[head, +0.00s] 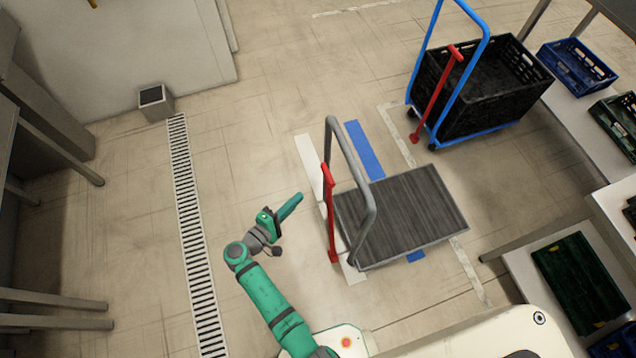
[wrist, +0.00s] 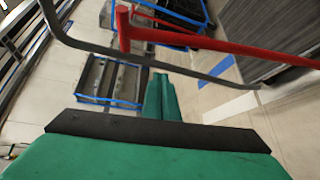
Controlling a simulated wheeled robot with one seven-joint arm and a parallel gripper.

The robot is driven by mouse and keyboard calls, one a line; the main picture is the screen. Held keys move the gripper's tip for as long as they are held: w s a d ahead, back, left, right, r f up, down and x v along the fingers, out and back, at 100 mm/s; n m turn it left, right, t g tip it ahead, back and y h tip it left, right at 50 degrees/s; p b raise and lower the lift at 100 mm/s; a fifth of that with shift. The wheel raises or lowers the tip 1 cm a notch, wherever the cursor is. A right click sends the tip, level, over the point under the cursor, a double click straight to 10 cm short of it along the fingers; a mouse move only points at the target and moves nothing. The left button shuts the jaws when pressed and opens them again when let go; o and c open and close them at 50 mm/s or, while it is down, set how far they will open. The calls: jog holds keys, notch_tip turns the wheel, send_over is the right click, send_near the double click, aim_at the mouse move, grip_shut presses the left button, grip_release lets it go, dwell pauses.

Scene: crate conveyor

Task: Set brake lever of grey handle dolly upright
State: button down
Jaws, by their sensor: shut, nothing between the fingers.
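The grey handle dolly stands in the middle of the head view, with a dark ribbed deck (head: 415,215) and a bent grey handle (head: 352,160) at its left end. Its red brake lever (head: 328,215) is beside the handle and leans out of line with the handle's near post. My gripper (head: 298,197) is shut and empty, left of the lever with a small visible gap. In the wrist view the green fingers (wrist: 160,95) are together. The red lever (wrist: 220,43) crosses above them there, with the grey handle (wrist: 95,47) and part of the deck (wrist: 270,40).
A blue handle dolly (head: 470,133) with a black crate (head: 480,90) and its own red lever (head: 437,90) stands at upper right. Benches with crates line the right side. A floor drain (head: 193,240) runs on the left. Floor around my gripper is clear.

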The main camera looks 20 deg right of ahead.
jog(key=w+d+r+h, duration=0.1)
jog(key=w+d+r, duration=0.1)
jog(key=d, duration=0.6)
jog(key=shift+w+d, duration=0.4)
dwell(0.5)
